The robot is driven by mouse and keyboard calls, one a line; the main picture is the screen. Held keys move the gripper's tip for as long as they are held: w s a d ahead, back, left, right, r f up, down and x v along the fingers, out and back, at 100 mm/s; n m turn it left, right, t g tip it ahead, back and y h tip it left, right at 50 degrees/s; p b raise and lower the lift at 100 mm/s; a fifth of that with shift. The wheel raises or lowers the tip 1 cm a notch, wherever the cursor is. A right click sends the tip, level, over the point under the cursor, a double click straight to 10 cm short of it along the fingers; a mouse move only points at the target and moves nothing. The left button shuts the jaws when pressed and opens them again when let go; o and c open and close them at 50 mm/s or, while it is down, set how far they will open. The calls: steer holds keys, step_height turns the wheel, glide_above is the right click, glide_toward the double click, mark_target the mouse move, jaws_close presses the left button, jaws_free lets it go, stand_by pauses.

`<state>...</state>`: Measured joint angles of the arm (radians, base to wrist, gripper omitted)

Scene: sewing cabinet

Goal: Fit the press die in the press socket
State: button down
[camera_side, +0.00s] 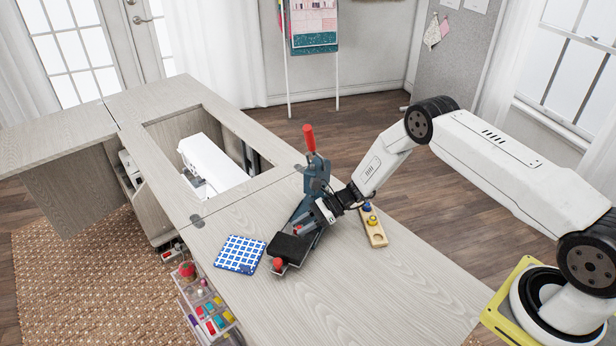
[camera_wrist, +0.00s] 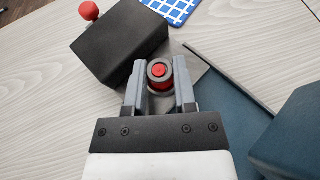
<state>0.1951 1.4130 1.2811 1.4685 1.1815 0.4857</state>
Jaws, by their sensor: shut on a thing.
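My gripper (camera_side: 325,210) reaches in from the right over the blue-grey hand press (camera_side: 318,183), which has a red handle. In the wrist view my gripper (camera_wrist: 160,84) is shut on the press die (camera_wrist: 158,71), a small round piece with a red centre and a grey ring. The die sits between the two grey fingers, over the metal plate (camera_wrist: 188,58) of the press.
A black block (camera_side: 290,247) with a red knob (camera_side: 278,263) lies at the press's front. A blue-and-white checked cloth (camera_side: 240,254) lies to its left. A wooden holder (camera_side: 374,228) with coloured pieces is right of the gripper. The table's right front (camera_side: 380,300) is clear.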

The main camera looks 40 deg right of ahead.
steer(key=shift+c, duration=1.7)
jaws_free()
steer(key=shift+v, duration=4)
steer(key=shift+w, duration=0.1)
steer(key=shift+s+a+r+n+g+h, duration=0.3)
steer(key=shift+s+a+r+n+g, duration=0.1)
steer(key=shift+r+n, duration=0.15)
steer(key=s+r+n+h, duration=1.2)
steer(key=s+r+n, duration=0.5)
steer(key=s+n, duration=0.3)
steer(key=shift+s+r, duration=0.3)
steer(key=shift+s, duration=0.7)
